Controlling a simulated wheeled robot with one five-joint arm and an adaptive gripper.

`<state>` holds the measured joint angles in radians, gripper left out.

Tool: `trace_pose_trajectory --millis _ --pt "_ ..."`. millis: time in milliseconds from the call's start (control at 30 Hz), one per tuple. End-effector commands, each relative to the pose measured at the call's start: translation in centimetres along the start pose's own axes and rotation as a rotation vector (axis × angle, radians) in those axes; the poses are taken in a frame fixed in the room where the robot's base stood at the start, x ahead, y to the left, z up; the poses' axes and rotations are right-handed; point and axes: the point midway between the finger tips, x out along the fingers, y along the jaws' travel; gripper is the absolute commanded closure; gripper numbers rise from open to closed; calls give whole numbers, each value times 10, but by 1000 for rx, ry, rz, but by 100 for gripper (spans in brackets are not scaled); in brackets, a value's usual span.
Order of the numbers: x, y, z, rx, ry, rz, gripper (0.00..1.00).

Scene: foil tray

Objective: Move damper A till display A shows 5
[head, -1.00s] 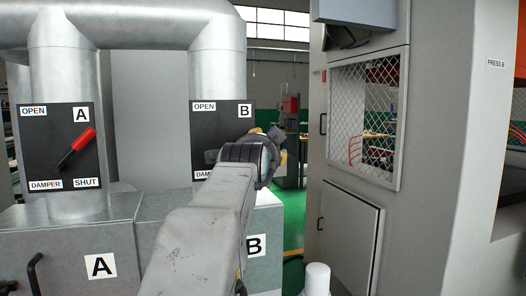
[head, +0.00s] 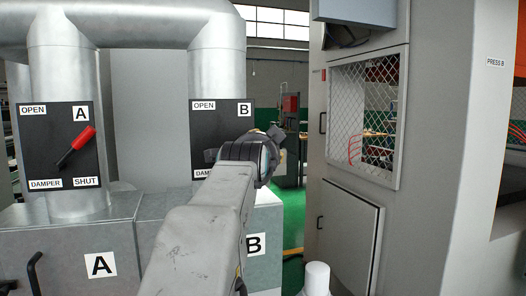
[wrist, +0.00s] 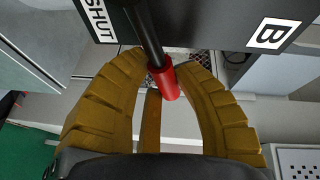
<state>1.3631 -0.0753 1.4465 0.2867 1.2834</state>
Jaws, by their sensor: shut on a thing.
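Damper A's lever (head: 77,147) has a red grip and sits on the black panel marked A (head: 40,140) at the left of the head view. It points up and to the right, between OPEN and SHUT. My gripper (wrist: 160,68) is at the panel marked B (head: 207,127), away from damper A. In the wrist view its yellow fingers are shut on the red grip of damper B's lever (wrist: 163,82), with the SHUT and B labels on either side. My arm hides this lever in the head view. No readable display A shows in either view.
Grey boxes marked A (head: 101,265) and B (head: 254,244) stand below the panels. A large grey cabinet (head: 345,200) with a mesh window stands at the right. A green floor strip (head: 290,225) shows between them.

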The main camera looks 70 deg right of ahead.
Motion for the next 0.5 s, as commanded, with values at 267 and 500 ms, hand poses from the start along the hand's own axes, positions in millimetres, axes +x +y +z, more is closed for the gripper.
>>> trace_pose_trajectory --millis 267,500 --pt "1 0 0 -70 10 -30 100" --pt "-1 -17 -6 -262 51 -108 100"
